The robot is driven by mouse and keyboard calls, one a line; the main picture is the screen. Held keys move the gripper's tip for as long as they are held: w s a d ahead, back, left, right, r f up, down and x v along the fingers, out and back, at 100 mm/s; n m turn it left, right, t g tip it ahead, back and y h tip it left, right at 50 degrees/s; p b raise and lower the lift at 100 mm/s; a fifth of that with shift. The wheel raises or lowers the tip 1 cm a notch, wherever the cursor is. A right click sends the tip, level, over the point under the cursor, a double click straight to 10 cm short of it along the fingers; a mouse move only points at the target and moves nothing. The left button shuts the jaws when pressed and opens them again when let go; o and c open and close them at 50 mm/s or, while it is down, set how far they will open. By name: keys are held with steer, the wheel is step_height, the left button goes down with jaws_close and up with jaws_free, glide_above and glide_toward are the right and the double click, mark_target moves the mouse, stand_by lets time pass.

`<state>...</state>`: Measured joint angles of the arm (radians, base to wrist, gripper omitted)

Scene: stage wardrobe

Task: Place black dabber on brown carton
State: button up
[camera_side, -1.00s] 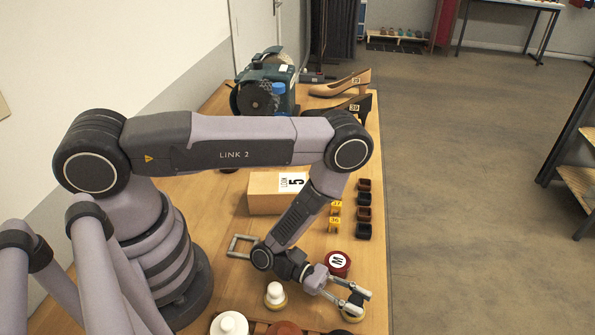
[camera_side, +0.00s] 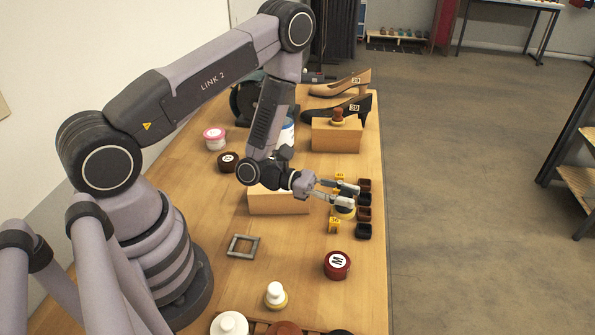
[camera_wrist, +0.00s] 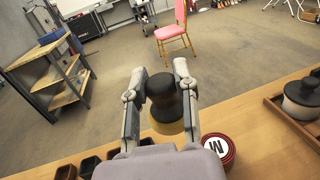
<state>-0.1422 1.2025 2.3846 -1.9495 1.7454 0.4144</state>
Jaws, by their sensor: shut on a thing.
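My gripper (camera_side: 350,197) is shut on the black dabber (camera_wrist: 163,92), which has a black knob and a yellowish base. In the wrist view the dabber stands between the two fingers of my gripper (camera_wrist: 159,80). In the side view the fingers hide most of it; its pale base (camera_side: 345,213) shows below them. A tan-brown carton (camera_side: 279,205) lies left of the gripper, partly behind my wrist. A second tan-brown carton (camera_side: 336,140) stands farther back and bears a brown dabber (camera_side: 338,117).
Small dark cups (camera_side: 364,214) and yellow number blocks (camera_side: 334,225) stand below and beside the gripper. A red tin (camera_side: 337,265), a grey frame (camera_side: 243,246) and a white dabber (camera_side: 275,294) are nearer the camera. Shoes (camera_side: 340,108) are behind. The table's right edge is close.

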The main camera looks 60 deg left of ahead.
steer(key=a+r+n+t+y, duration=0.1)
steer(key=a+r+n+t, duration=0.1)
steer(key=a, duration=1)
steer(key=t+y, duration=0.1)
glide_above(279, 193)
steer(key=w+a, duration=0.2)
steer(key=a, duration=0.1)
steer(key=f, duration=0.3)
steer(key=shift+a+n, duration=0.2)
steer(key=shift+n, duration=0.1)
steer(key=shift+f, duration=2.25)
steer(key=shift+f, duration=0.15)
steer(key=o, duration=0.9)
steer(key=shift+o, duration=0.2)
